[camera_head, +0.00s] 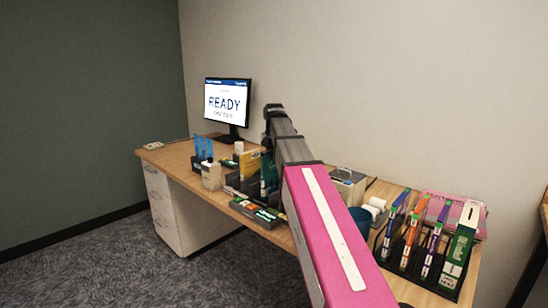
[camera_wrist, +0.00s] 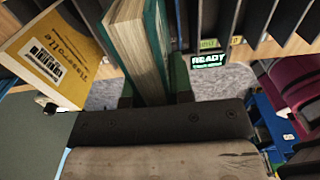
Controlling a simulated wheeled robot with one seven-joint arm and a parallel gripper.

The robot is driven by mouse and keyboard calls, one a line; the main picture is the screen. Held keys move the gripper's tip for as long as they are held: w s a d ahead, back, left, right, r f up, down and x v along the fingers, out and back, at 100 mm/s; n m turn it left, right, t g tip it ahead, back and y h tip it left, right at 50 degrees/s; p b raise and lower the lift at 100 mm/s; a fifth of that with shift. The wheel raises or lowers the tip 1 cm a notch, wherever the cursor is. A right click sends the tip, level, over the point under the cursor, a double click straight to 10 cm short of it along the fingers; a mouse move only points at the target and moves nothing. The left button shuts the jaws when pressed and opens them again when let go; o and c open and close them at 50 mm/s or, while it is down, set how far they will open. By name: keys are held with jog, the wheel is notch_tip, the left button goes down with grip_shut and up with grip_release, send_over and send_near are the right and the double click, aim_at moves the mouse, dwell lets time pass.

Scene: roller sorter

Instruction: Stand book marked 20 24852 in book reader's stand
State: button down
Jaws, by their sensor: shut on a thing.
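My gripper (camera_wrist: 155,92) is shut on a teal-covered book (camera_wrist: 155,35), which stands between its dark fingers with its page edges showing. I cannot read a number on it. In the head view my arm reaches over the desk and mostly hides the gripper; the teal book (camera_head: 268,170) shows just left of the arm. Dark slotted dividers (camera_wrist: 240,22) line the top of the wrist view, with a small green READY display (camera_wrist: 209,60) close by. I cannot tell which slotted holder is the reader's stand, or whether the book touches it.
A tilted yellow book (camera_wrist: 48,58) with a barcode label is close left of the held book. Black racks with labelled books (camera_head: 420,240) fill the desk's right end. A monitor (camera_head: 227,101) reading READY stands at the back left. A white bottle (camera_head: 211,176) stands near the front edge.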

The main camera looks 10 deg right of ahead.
jog(key=shift+f, duration=0.6)
jog(key=c, duration=0.9)
grip_release()
jog(key=shift+r, duration=0.1)
notch_tip(320, 180, up, 11)
jog(key=shift+f, duration=0.15)
